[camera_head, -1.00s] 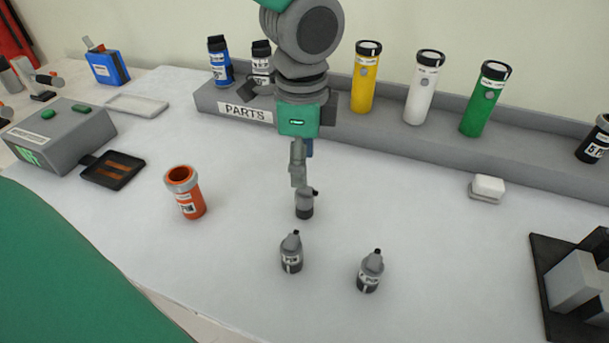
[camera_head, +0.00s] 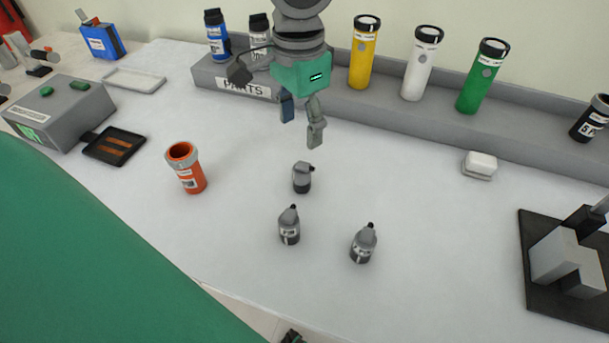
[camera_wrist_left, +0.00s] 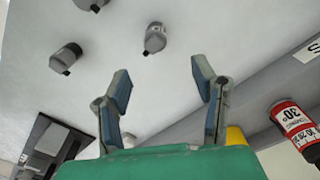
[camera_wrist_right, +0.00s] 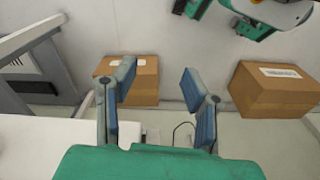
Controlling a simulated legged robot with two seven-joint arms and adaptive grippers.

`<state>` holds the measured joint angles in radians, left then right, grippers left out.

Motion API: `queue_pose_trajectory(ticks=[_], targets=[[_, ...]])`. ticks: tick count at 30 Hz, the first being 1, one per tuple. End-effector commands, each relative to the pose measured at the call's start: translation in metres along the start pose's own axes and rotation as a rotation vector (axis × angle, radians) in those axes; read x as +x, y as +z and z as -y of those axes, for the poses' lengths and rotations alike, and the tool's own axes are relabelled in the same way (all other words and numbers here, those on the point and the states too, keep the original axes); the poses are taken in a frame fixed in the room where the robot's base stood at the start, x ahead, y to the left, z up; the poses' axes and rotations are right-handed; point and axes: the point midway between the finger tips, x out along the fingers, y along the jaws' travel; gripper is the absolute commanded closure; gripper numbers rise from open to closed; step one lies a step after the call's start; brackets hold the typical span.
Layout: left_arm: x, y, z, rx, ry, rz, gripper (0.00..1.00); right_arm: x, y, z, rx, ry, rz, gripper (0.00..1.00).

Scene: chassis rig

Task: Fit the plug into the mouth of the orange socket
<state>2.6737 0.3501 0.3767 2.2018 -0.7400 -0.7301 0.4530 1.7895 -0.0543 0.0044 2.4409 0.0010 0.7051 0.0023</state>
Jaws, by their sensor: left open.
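The orange socket (camera_head: 193,178) stands upright on the white table, its round grey-rimmed mouth facing up. Three similar grey plugs with dark bases stand to its right: a back one (camera_head: 302,178), a front left one (camera_head: 289,226) and a front right one (camera_head: 363,244). My left gripper (camera_head: 301,122) is open and empty, above and behind the back plug, apart from it. In the left wrist view its open fingers (camera_wrist_left: 162,84) have a plug (camera_wrist_left: 155,38) and another plug (camera_wrist_left: 66,57) beyond them. My right gripper (camera_wrist_right: 158,82) is open and empty, facing boxes away from the table.
A grey PARTS rack (camera_head: 380,110) with yellow, white and green cylinders runs along the back. A grey box (camera_head: 62,112) and black tray (camera_head: 114,145) stand left of the socket. A black-based fixture (camera_head: 565,260) stands at right. The table between socket and plugs is clear.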

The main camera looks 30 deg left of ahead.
Motion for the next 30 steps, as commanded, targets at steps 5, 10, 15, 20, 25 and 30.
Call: queue_pose_trajectory(ticks=[5,10,15,20,25,30], targets=[[0.041,0.001,-0.002,0.003,-0.001,0.007,0.47,0.011,0.001,0.000,-0.001,0.000,0.000,0.60],[0.066,0.001,-0.003,0.004,-0.003,0.006,0.47,0.017,0.001,0.000,-0.001,0.000,0.000,0.60],[0.075,0.001,-0.004,0.004,-0.003,0.004,0.47,0.019,0.001,0.000,0.000,0.000,0.000,0.60],[0.098,0.004,-0.007,0.005,0.001,0.006,0.47,0.026,0.001,0.000,0.000,0.000,0.000,0.60],[0.120,0.004,-0.008,0.005,-0.001,0.003,0.47,0.032,0.002,0.000,0.000,0.000,0.000,0.60],[0.125,0.004,-0.008,0.004,-0.002,0.001,0.47,0.033,0.002,0.000,0.000,0.000,0.000,0.60]])
